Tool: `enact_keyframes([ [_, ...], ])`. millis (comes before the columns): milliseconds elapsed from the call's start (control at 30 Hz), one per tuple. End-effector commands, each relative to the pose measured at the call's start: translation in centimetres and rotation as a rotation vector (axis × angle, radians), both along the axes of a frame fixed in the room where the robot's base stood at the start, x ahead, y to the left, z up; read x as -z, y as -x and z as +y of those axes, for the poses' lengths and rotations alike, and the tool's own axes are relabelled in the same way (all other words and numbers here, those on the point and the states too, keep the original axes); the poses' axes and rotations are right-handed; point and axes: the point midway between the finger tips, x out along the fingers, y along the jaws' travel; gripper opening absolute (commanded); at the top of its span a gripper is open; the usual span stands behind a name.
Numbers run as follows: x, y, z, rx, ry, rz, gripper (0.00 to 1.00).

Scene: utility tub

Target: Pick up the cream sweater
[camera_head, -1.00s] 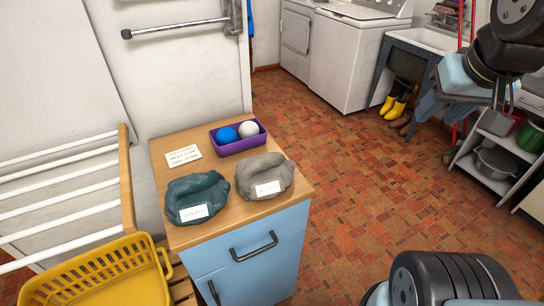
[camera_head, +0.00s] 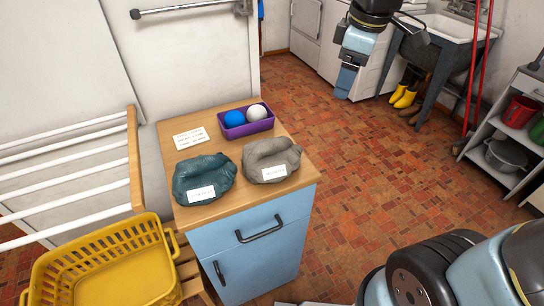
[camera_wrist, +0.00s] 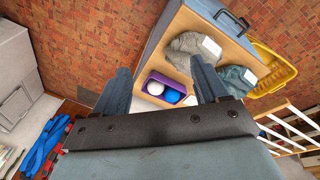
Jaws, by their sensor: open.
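A folded light grey-beige knit garment (camera_head: 268,155) with a white label lies on the wooden top of the blue cabinet. It is the palest garment in view; its label is too small to read. It also shows in the wrist view (camera_wrist: 192,46). A dark teal folded garment (camera_head: 203,172) with its own label lies to its left, close beside it; it shows in the wrist view (camera_wrist: 236,82). My gripper (camera_wrist: 160,68) is open and empty, its two fingers apart. In the head view my gripper (camera_head: 347,80) hangs above the floor, right of and beyond the cabinet, clear of both garments.
A purple bin (camera_head: 246,128) with a blue and a white ball stands behind the garments, near a paper card (camera_head: 190,138). A yellow basket (camera_head: 105,268) and a white-barred rack (camera_head: 70,165) stand left. The tiled floor right of the cabinet (camera_head: 250,240) is open.

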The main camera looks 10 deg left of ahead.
Motion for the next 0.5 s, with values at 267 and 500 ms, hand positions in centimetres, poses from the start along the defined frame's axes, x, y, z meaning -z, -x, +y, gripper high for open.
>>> enact_keyframes([
  [267,3.8,-1.4,9.7,-0.576,0.11,0.096,0.73],
  [500,6.2,-1.1,14.6,-0.872,0.152,0.14,0.73],
])
